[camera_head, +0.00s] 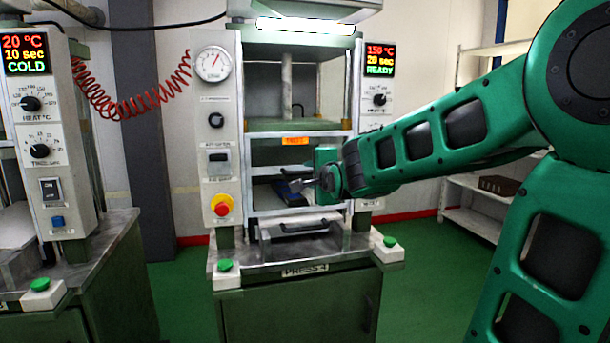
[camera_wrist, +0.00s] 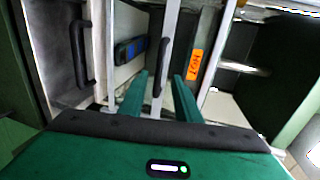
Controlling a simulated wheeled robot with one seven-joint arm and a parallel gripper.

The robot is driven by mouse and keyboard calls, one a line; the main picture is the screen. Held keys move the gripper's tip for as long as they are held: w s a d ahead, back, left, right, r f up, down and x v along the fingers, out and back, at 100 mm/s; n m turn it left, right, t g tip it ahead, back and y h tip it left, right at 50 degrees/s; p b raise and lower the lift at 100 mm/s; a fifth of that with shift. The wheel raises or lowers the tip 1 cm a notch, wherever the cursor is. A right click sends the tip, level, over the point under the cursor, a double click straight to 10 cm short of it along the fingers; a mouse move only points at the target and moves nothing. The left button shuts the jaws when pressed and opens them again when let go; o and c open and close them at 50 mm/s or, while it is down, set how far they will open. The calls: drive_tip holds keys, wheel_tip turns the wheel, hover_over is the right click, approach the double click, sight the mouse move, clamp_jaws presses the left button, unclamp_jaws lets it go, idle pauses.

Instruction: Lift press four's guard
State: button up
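Press four (camera_head: 320,270), labelled PRESS 4, stands in the middle of the head view; its display (camera_head: 379,60) reads 150 °C, 20 sec, READY. Its guard (camera_head: 268,171) is a pale barred frame across the lower front opening, apparently down. In the wrist view a guard bar (camera_wrist: 171,32) carries a dark handle (camera_wrist: 161,68). My gripper (camera_wrist: 162,77) is open, with one green finger on each side of that handle; contact cannot be told. In the head view my gripper (camera_head: 308,183) is at the guard's front, partly hiding it.
An orange HOT label (camera_wrist: 193,65) and a blue object (camera_wrist: 130,49) show behind the guard bars. A black handle (camera_head: 305,228) sits on the tray below. A red stop button (camera_head: 221,205) and green buttons (camera_head: 225,265) are nearby. Another press (camera_head: 52,180), reading COLD, stands left.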

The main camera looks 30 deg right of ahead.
sight(305, 173)
drive_tip(key=x, duration=0.8)
drive_tip(key=shift+w+d+f, duration=0.1)
drive_tip(key=shift+w+d, duration=0.15)
drive_tip(key=shift+d, duration=0.1)
